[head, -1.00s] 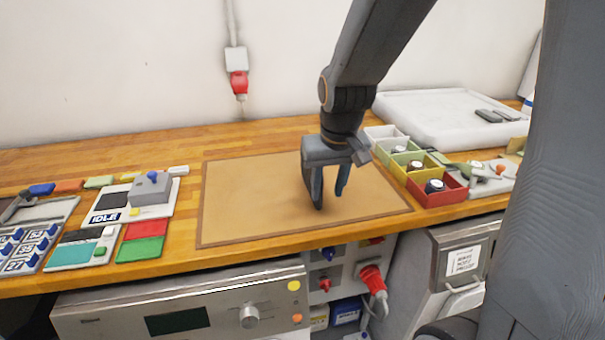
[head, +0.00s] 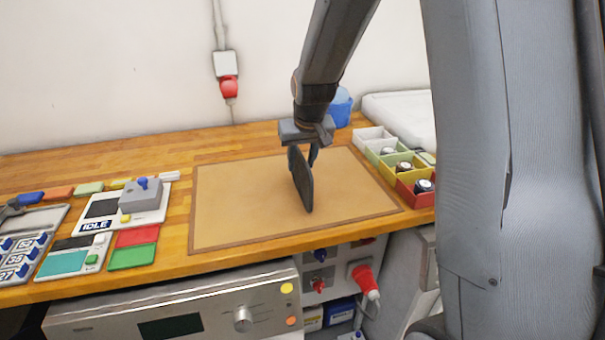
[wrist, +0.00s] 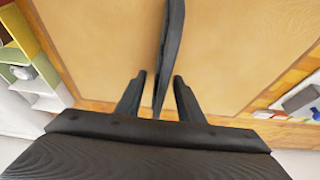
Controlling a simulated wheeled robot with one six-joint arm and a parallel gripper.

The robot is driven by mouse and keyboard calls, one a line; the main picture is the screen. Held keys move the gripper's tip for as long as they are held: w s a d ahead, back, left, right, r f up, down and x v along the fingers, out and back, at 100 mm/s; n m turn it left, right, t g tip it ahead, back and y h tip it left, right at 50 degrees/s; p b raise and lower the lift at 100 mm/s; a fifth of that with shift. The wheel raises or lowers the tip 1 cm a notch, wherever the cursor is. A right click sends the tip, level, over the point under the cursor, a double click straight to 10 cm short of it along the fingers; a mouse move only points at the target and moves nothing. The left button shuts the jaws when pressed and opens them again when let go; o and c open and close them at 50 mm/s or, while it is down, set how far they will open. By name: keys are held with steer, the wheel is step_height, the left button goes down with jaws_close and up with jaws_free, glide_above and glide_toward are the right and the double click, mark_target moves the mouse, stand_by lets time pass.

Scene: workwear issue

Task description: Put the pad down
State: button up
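The pad (head: 302,186) is a thin dark grey slab standing on edge, upright, over the tan mat (head: 225,205) in the head view. Its lower edge is at or just above the mat; I cannot tell if it bears on it. My gripper (head: 304,158) is above it, pointing down. In the wrist view the pad (wrist: 173,35) runs between the two fingers of my gripper (wrist: 159,76), with a visible gap on each side. The fingers are open around it.
Colour-coded bins (head: 417,192) with round items stand right of the mat. Left of it are a grey box on a white panel (head: 140,198), red and green plates (head: 133,255) and a numbered tag board (head: 25,250). A blue container (head: 341,106) stands behind. The mat is otherwise clear.

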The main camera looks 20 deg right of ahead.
steer(key=shift+x, duration=1.15)
steer(key=shift+f, duration=0.25)
steer(key=shift+c, duration=0.2)
jaws_close()
